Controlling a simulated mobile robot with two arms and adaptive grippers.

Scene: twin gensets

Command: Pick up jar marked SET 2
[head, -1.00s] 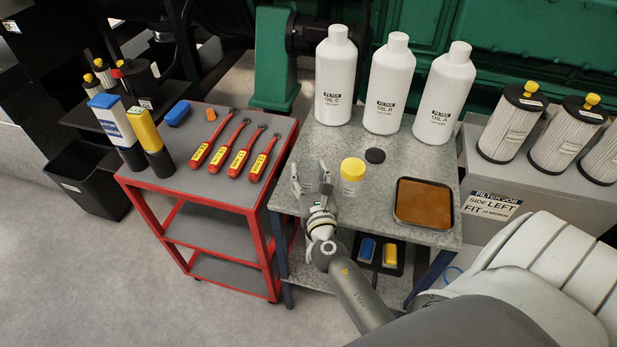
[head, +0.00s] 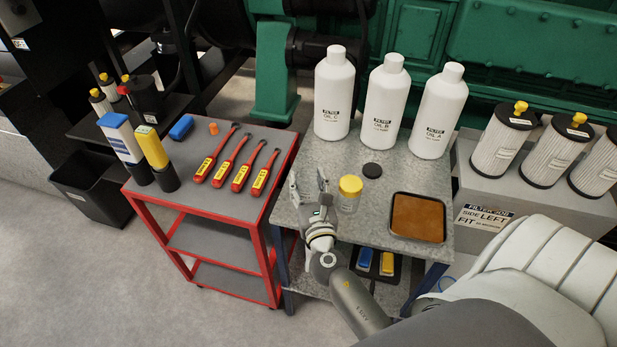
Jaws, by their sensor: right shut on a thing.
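A small clear jar with a yellow lid (head: 350,186) stands upright on the grey metal table (head: 378,200). Any marking on it is too small to read. My right gripper (head: 309,188) is just left of this jar, over the table's left part. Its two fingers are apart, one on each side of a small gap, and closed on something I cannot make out. The yellow-lidded jar shows to the right of the fingers, not between them. My left gripper is out of view.
White bottles (head: 388,103) marked OIL stand along the table's back. A black disc (head: 372,171) and a tray with a brown surface (head: 418,217) lie on the table. A red cart (head: 222,212) with several red-handled tools is at left. Filters (head: 502,140) stand at right.

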